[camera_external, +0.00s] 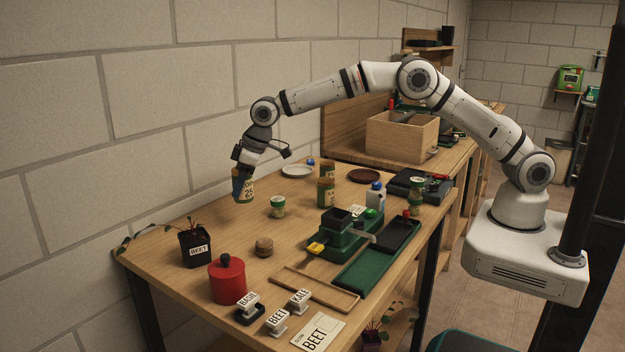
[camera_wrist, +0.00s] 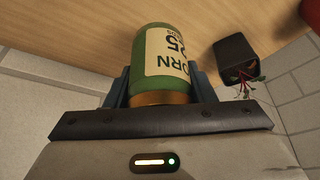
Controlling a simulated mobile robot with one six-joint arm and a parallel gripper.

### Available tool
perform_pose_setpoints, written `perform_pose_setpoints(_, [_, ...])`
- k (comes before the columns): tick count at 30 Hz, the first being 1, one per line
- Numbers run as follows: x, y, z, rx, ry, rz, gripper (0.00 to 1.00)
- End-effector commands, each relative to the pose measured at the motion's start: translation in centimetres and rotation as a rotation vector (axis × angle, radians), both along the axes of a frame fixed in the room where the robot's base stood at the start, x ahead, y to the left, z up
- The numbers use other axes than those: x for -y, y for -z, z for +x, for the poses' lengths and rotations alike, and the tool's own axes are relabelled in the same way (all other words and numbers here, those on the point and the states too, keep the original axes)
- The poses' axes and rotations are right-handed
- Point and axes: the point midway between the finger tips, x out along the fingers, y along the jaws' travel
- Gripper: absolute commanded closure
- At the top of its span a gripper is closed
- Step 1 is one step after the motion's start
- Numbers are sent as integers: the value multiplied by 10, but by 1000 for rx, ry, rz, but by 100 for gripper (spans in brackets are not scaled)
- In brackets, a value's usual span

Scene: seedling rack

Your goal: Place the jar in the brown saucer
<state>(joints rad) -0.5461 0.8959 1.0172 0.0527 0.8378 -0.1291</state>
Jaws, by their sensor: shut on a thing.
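A green jar with a cream label reading "25" and a gold lid (camera_wrist: 160,62) is held between the fingers of my gripper (camera_wrist: 158,88). The jar also shows in the external view (camera_external: 248,188), at the back left of the table near the wall. My gripper (camera_external: 242,182) is shut on it; I cannot tell how far its bottom is above the table. The brown saucer (camera_external: 364,176) lies empty at the back of the table, well to the right of the jar. The saucer does not show in the wrist view.
A white saucer (camera_external: 297,171) lies between the held jar and the brown saucer. A black pot labelled BEET (camera_external: 196,249) and a red canister (camera_external: 227,281) stand at the left.

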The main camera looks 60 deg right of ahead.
Motion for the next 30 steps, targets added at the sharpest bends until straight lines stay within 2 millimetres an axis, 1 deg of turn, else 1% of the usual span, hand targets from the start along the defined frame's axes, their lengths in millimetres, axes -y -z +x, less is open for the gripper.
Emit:
perform_pose_setpoints(3, [1,-4,1,1,3,1,76])
perform_pose_setpoints(5, [7,-4,3,0,13,0,76])
perform_pose_setpoints(8, [30,-5,10,0,51,-2,76])
perform_pose_setpoints(11, [70,-7,20,-1,121,-4,76])
perform_pose_setpoints(12, [90,-8,23,1,155,-4,76])
perform_pose_setpoints(14, [122,-10,28,-1,213,-6,76])
perform_pose_setpoints(15, [144,-10,30,-1,251,-6,76])
perform_pose_setpoints(17, [178,-11,32,-1,309,-7,76])
perform_pose_setpoints(18, [200,-13,33,-1,348,-7,76])
perform_pose_setpoints(20, [233,-13,31,-2,406,-8,76])
perform_pose_setpoints(21, [255,-13,29,-3,445,-8,76])
perform_pose_setpoints(23, [287,-14,25,-1,503,-8,76])
perform_pose_setpoints(24, [309,-15,20,-1,543,-8,76])
perform_pose_setpoints(26, [341,-15,13,-2,601,-8,76])
perform_pose_setpoints(27, [362,-15,6,-2,641,-8,76])
perform_pose_setpoints(29, [394,-15,-5,0,701,-8,76])
perform_pose_setpoints(30, [414,-15,-13,-1,740,-7,76])
